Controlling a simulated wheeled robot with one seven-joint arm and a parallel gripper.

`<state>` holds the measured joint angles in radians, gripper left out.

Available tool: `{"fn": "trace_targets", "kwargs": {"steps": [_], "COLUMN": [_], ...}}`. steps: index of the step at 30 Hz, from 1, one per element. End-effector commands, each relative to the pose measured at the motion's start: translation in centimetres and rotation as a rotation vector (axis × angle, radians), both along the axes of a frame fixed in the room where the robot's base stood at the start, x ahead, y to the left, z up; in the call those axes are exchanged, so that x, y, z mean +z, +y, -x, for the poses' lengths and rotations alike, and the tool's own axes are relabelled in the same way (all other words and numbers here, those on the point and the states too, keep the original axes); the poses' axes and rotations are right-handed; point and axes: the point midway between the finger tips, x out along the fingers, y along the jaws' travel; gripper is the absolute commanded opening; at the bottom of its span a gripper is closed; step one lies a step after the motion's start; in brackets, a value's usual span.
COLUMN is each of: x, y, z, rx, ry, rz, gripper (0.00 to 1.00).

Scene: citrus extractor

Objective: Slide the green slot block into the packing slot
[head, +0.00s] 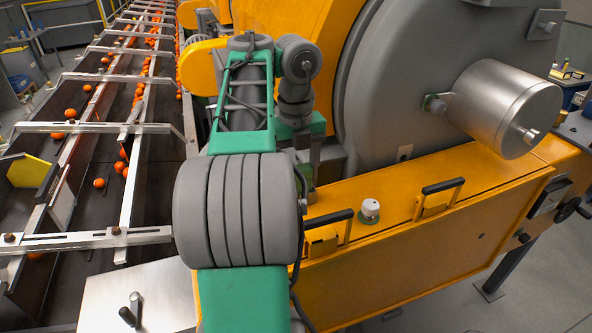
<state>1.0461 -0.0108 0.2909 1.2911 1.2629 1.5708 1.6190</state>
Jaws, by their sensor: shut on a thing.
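My gripper (305,174) points down at the left end of the orange machine ledge, partly hidden behind my own grey and green arm. It is shut on a small green piece (309,196), which looks like the green slot block; only part of it shows, low at the fingers. The block is at or just above the ledge top; I cannot tell whether it touches. I cannot make out the packing slot. A small white-capped knob on a green base (370,209) stands on the ledge to the right of the gripper.
The orange ledge (470,178) carries two black handles (442,185), one close to the right of my gripper. A large grey drum housing (400,80) and a steel cylinder (505,103) rise behind. A conveyor with oranges (75,190) runs along the left.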

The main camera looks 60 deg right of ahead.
Motion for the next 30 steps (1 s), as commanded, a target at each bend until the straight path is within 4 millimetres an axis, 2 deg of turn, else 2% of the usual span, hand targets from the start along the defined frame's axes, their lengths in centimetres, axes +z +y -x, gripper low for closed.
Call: {"fn": "trace_targets", "kwargs": {"steps": [15,16,25,30], "x": [-1.4,-1.3,-1.3,-1.3], "y": [0.0,0.0,0.0,0.0], "z": [0.0,0.0,0.0,0.0], "rx": [0.0,0.0,0.0,0.0], "ry": [0.0,-0.001,0.0,0.0], "rz": [0.0,0.001,0.0,0.0], "gripper": [0.2,0.65,0.89,0.89]}}
